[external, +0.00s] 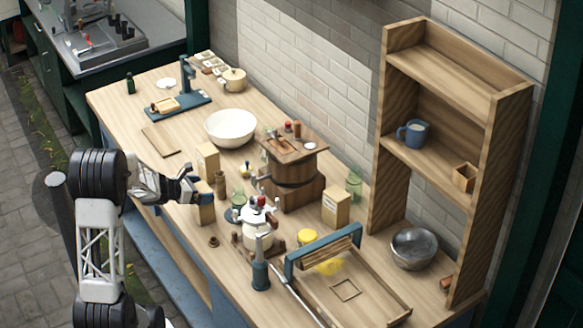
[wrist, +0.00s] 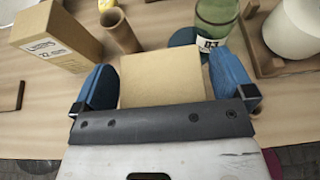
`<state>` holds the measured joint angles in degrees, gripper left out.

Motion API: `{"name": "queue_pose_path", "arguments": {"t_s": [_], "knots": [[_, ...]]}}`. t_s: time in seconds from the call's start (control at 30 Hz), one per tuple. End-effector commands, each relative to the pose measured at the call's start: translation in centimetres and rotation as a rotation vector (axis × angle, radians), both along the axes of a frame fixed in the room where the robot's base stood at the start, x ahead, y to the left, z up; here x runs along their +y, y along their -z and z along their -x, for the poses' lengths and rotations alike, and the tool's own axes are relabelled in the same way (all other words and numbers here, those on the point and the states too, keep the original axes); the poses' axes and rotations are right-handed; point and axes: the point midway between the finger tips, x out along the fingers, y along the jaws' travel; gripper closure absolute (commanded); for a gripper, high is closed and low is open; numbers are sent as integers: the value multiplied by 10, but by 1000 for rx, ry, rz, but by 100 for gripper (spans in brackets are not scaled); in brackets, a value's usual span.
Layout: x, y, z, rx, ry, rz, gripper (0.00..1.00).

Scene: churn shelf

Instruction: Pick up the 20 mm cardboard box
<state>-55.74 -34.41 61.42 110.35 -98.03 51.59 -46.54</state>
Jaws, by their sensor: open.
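A plain tan cardboard box (wrist: 160,75) sits between the two blue fingers of my gripper (wrist: 162,88) in the wrist view. No label shows on its visible face, so I cannot read its size. In the external view, this box (external: 207,213) stands near the table's front edge, with my gripper (external: 188,187) reaching over it from the left. My gripper is open, and slim gaps seem to show beside the box. Another cardboard box (wrist: 55,35), labelled 22 mm, stands to the left in the wrist view; it appears behind in the external view (external: 207,158). A third box (external: 336,208) stands farther right.
A brown tube (wrist: 120,30) and a green glass jar labelled 03 (wrist: 215,28) stand close beyond the held space. A white pot (external: 257,228), wooden churn (external: 292,180) and white bowl (external: 230,127) are nearby. A wooden shelf (external: 395,120) stands at the back right.

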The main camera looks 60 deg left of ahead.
Motion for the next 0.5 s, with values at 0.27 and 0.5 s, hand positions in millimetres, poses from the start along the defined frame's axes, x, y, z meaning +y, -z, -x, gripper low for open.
{"name": "queue_pose_path", "arguments": {"t_s": [0.27,0.5], "knots": [[0,0,0,0,0,0,0],[0,0,0,0,0,0,23]]}}
